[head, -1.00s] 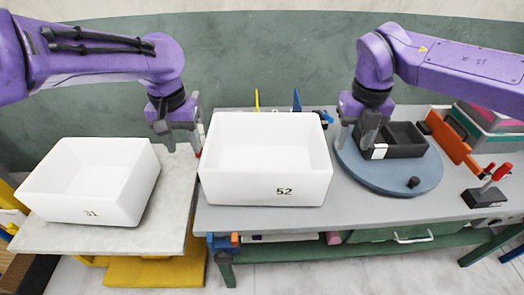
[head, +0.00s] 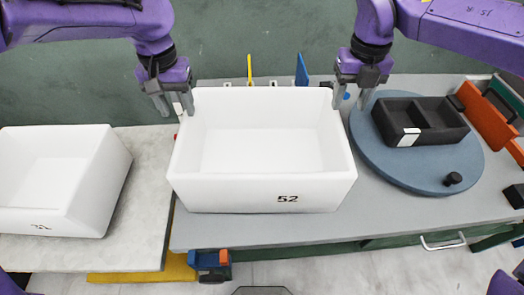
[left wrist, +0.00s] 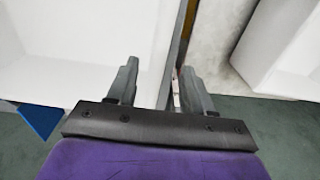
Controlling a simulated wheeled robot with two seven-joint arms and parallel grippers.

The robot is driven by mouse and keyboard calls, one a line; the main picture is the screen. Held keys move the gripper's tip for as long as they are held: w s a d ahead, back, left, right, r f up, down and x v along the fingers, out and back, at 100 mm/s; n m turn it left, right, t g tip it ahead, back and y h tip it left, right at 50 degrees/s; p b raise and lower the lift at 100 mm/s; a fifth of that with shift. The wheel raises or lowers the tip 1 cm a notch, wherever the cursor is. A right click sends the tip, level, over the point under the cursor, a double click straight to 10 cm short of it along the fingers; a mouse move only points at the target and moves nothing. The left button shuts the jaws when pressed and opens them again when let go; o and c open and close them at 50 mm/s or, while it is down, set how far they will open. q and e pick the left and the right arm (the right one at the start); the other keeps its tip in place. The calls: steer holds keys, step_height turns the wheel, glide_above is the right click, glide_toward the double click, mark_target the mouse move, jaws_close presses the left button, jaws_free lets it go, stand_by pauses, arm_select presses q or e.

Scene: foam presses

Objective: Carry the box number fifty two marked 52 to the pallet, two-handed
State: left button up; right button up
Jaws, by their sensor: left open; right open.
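The white open box marked 52 (head: 265,194) stands upright and empty at the left end of the grey table. My left gripper (head: 174,104) is open at its back left corner, with the fingers pointing down. In the left wrist view, box 52 (left wrist: 75,50) fills the left side, and the open left gripper (left wrist: 158,85) has one finger over the white and one by its edge. My right gripper (head: 352,97) is open at the box's back right corner. I cannot tell whether either gripper touches the box. I cannot make out a pallet.
A second white box (head: 85,185) stands on the pale table at left; it also shows in the left wrist view (left wrist: 285,45). A blue-grey turntable (head: 425,178) with a black two-compartment tray (head: 400,120) is right of box 52. Orange and green pieces stand at far right.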

mark_target(188, 136)
arm_select(q)
steer(key=shift+w+a+f, duration=0.1)
arm_select(e)
steer(key=shift+w+a+f, duration=0.1)
steer(key=shift+w, duration=0.05)
arm_select(q)
steer(key=shift+f, duration=0.25)
arm_select(e)
steer(key=shift+f, duration=0.25)
arm_select(q)
step_height(188, 136, down, 10)
arm_select(e)
step_height(188, 136, down, 10)
steer(key=shift+f, duration=0.1)
arm_select(q)
jaws_close()
arm_select(e)
jaws_close()
